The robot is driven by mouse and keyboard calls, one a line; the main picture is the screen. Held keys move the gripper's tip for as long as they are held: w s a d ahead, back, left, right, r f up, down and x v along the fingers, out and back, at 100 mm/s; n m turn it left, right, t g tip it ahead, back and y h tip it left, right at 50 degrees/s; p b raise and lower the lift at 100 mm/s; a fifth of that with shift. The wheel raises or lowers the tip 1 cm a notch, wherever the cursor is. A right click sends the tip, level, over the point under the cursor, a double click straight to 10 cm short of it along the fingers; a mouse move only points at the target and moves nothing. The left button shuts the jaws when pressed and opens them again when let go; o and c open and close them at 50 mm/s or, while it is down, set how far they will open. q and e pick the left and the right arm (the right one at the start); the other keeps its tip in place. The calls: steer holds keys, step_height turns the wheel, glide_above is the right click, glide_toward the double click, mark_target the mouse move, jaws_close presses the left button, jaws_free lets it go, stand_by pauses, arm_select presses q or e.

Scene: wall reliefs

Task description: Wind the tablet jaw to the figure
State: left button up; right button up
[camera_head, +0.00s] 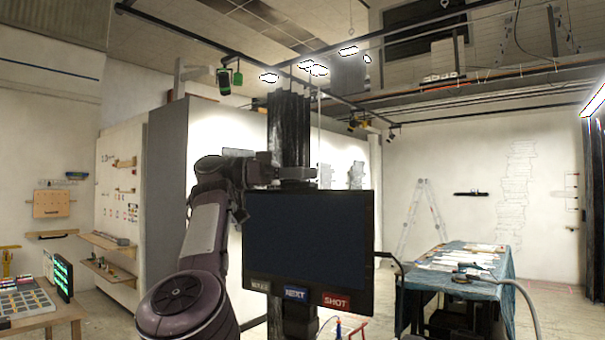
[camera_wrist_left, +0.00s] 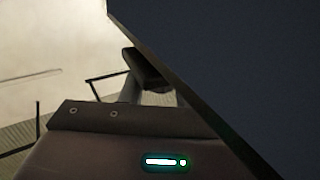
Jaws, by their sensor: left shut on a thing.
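A wide dark tablet (camera_head: 308,250) stands upright in front of me, its screen blank, with NEXT and SHOT labels along its lower edge. My left arm rises from the lower left and bends over behind its upper left corner. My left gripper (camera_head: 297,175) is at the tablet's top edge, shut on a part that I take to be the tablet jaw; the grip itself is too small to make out. In the left wrist view the dark tablet (camera_wrist_left: 235,65) fills the right, and a dark finger shows beside its slanted edge. My right gripper is out of view.
Grey relief shapes (camera_head: 356,175) show on the pale wall behind. A table with a blue cloth (camera_head: 463,284) stands at the right, and a ladder (camera_head: 424,215) behind it. A wooden bench (camera_head: 40,319) with a keypad is at the lower left.

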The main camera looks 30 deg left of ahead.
arm_select(q)
steer(key=o, duration=0.9)
steer(key=shift+w+d+f, duration=0.1)
steer(key=shift+d, duration=0.05)
steer(key=shift+o, duration=0.2)
steer(key=v, duration=0.7)
steer(key=shift+s+a, duration=0.2)
steer(key=shift+a, duration=0.15)
